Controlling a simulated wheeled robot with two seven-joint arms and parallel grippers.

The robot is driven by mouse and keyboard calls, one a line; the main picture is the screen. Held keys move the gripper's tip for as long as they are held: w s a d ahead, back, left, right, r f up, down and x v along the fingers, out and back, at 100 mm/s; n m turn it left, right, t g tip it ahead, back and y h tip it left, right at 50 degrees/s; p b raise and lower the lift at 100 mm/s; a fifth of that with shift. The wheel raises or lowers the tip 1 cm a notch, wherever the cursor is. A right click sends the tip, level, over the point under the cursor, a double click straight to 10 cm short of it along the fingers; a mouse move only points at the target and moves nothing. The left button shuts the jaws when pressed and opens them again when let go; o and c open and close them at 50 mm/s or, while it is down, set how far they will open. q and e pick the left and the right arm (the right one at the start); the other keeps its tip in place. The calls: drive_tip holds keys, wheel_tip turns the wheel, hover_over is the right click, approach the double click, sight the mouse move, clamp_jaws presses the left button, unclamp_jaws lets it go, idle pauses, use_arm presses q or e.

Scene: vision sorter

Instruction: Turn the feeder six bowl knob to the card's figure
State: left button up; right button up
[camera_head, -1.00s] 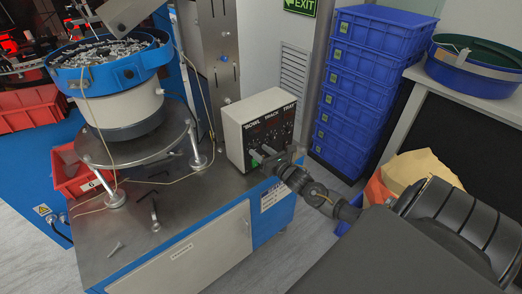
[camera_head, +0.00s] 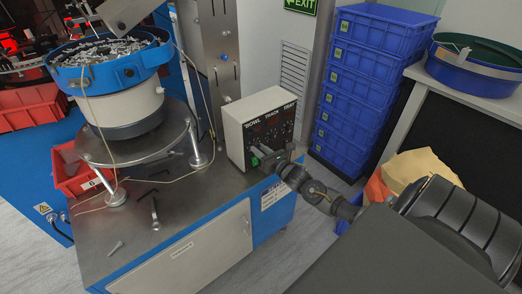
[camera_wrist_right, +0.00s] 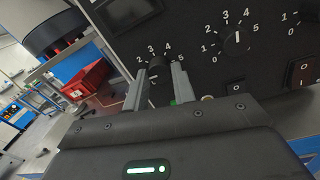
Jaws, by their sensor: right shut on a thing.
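The control box (camera_head: 236,146) is white with a black front labelled BOWL, TRACK and TRAY. It stands at the right edge of the steel bench. My right gripper (camera_head: 256,156) reaches its BOWL side from the right. In the right wrist view, the bowl knob (camera_wrist_right: 155,66) is dark, inside a white scale with figures 2 to 5 legible. My right gripper's fingers (camera_wrist_right: 158,85) are closed on this knob, one on each side, partly hiding it. The track knob (camera_wrist_right: 236,40) sits to its right. No card with a readable figure shows. My left gripper is out of view.
The bowl feeder (camera_head: 125,108) stands on a round plate at the bench's left. Loose hex keys and a bolt (camera_head: 116,247) lie on the bench (camera_head: 195,205). A red bin (camera_head: 72,177) is beside it. Blue crates (camera_head: 345,120) are stacked behind the box.

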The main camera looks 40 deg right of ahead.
drive_tip(key=shift+m, duration=0.3)
drive_tip(key=shift+a+m+h+p, duration=0.2)
drive_tip(key=shift+m+p, duration=0.9)
drive_tip(key=shift+m, duration=4.9)
drive_tip(key=shift+d+m+h+p, duration=0.25)
drive_tip(key=shift+m+p, duration=0.8)
drive_tip(key=shift+m, duration=4.95)
drive_tip(key=shift+a+m+h+p, duration=0.25)
drive_tip(key=shift+m+p, duration=0.85)
drive_tip(key=shift+m, duration=4.9)
drive_tip(key=shift+d, duration=0.1)
drive_tip(key=o, duration=1)
